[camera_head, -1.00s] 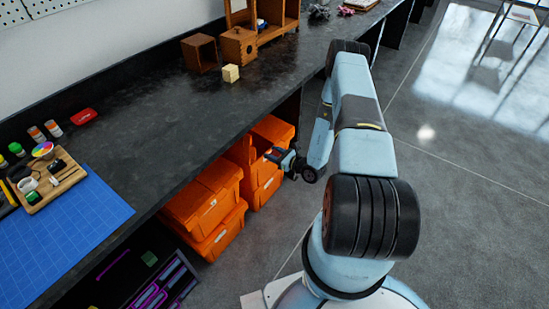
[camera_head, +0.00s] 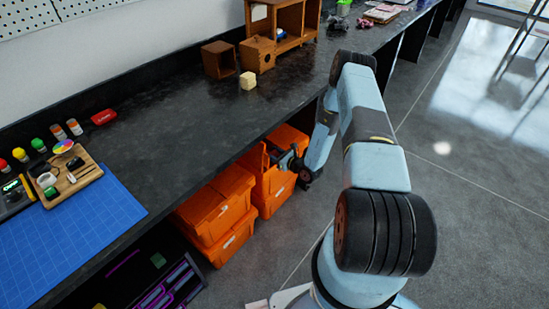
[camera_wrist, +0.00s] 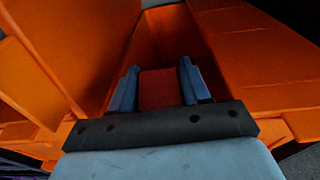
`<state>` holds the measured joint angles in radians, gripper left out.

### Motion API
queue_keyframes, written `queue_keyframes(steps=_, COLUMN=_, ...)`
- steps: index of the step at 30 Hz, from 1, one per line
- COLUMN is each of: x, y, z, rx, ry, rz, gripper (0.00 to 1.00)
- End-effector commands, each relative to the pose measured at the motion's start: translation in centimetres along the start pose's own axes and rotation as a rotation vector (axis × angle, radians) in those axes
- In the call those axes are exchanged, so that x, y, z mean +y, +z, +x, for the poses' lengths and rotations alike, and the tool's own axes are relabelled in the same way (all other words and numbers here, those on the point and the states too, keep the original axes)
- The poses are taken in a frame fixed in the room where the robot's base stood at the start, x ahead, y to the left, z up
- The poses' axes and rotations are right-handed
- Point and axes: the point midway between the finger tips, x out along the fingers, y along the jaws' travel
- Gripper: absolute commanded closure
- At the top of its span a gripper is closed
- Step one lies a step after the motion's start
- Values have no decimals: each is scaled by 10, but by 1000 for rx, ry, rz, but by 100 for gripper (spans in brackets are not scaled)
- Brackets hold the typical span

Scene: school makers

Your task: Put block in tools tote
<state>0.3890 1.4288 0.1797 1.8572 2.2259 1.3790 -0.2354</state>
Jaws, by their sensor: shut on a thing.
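A dark red block (camera_wrist: 160,88) sits between the two blue fingers of my gripper (camera_wrist: 161,82) in the wrist view. The gripper is shut on it. Around and beyond the block are the orange walls of an open tote (camera_wrist: 250,40). The block appears at the tote's opening, but I cannot tell how deep it is. In the head view my gripper (camera_head: 272,154) is at the upper part of the right orange tote (camera_head: 275,188), under the bench edge. The block cannot be made out there.
Another stack of orange totes (camera_head: 215,205) stands to the left. The dark bench (camera_head: 180,130) overhangs them. A cream cube (camera_head: 247,81) and wooden boxes (camera_head: 258,54) stand on it. A dark case with purple trim (camera_head: 165,285) is at the lower left. Floor at right is clear.

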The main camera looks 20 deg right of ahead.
Motion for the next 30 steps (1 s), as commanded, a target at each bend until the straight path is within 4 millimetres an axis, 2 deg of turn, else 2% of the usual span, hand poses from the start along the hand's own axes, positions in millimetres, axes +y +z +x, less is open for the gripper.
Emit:
queue_keyframes(steps=18, x=-1, y=6, z=49, rx=-1, ry=2, rz=1, gripper=83)
queue_keyframes(steps=30, x=-2, y=9, z=65, rx=0, ry=1, rz=1, gripper=83)
